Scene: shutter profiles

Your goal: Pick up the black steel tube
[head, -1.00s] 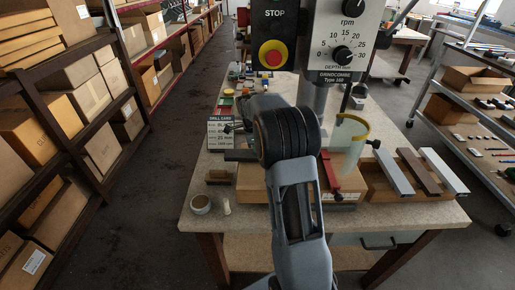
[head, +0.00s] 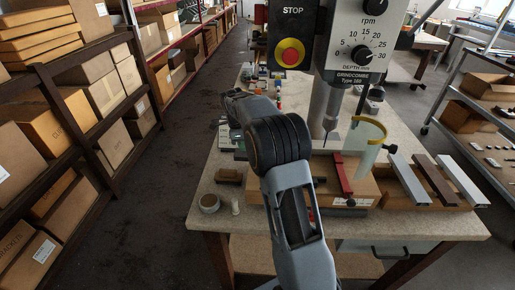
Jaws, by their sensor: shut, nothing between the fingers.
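A dark bar (head: 241,156) shows just left of my arm's dark joint, on the left side of the bench. It could be the black steel tube, but most of it is hidden behind my arm, so I cannot tell. No other black tube is plain to see. My arm rises from the bottom middle, and its upper part bends away to the left over the bench. My gripper is hidden beyond the arm links, so I cannot see its fingers.
A drill press with a control box (head: 358,45) stands behind my arm, with a clear curved guard (head: 367,145) and a red bar (head: 343,175). A cardboard tray (head: 440,200) holds grey, brown and white profiles. A tape roll (head: 209,203) and brush (head: 229,175) lie front left.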

